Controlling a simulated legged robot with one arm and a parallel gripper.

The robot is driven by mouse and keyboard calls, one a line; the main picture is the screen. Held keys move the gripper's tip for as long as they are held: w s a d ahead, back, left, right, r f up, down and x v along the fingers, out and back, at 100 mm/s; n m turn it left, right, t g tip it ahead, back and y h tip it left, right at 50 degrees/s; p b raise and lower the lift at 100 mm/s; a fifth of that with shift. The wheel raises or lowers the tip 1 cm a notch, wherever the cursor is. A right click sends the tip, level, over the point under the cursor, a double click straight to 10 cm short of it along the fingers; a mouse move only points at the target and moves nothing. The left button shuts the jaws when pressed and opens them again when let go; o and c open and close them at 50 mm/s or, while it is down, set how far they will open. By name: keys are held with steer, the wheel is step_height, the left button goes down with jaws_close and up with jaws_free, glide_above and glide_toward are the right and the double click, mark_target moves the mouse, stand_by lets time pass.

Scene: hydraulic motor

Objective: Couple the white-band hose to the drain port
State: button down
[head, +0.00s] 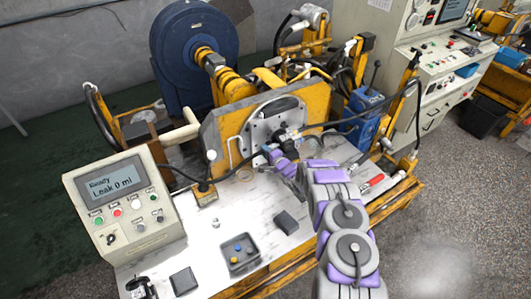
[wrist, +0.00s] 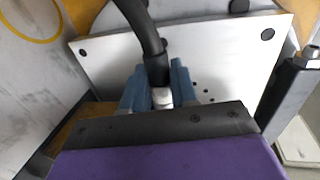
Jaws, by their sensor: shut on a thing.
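My gripper (head: 272,154) is at the front of the hydraulic motor (head: 284,134) on the test stand. In the wrist view its blue fingers (wrist: 158,88) are shut around the end of a black hose (wrist: 148,35). A white band (wrist: 162,98) shows on the hose between the fingers. The hose rises from the fingers and leaves the wrist view at the top. A light metal plate (wrist: 215,55) with holes lies behind the fingers. I cannot make out the drain port, and I cannot tell whether the hose end touches it.
A control box (head: 120,205) reading "Ready, Leak 0 ml" stands at the left. A tray (head: 240,254) with small coloured caps and a dark block (head: 286,222) lie on the bench front. A red-handled tool (head: 371,183) lies to the right. Another dark hose (head: 345,123) runs right from the motor.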

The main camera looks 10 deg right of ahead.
steer(key=shift+w+d, duration=0.15)
steer(key=shift+d, duration=0.45)
steer(key=c, duration=0.8)
jaws_free()
steer(key=shift+a, duration=0.1)
steer(key=shift+c, duration=0.2)
steer(key=p+v, duration=0.2)
steer(key=v, duration=0.5)
steer(key=v, duration=1.7)
steer(key=shift+p, duration=0.4)
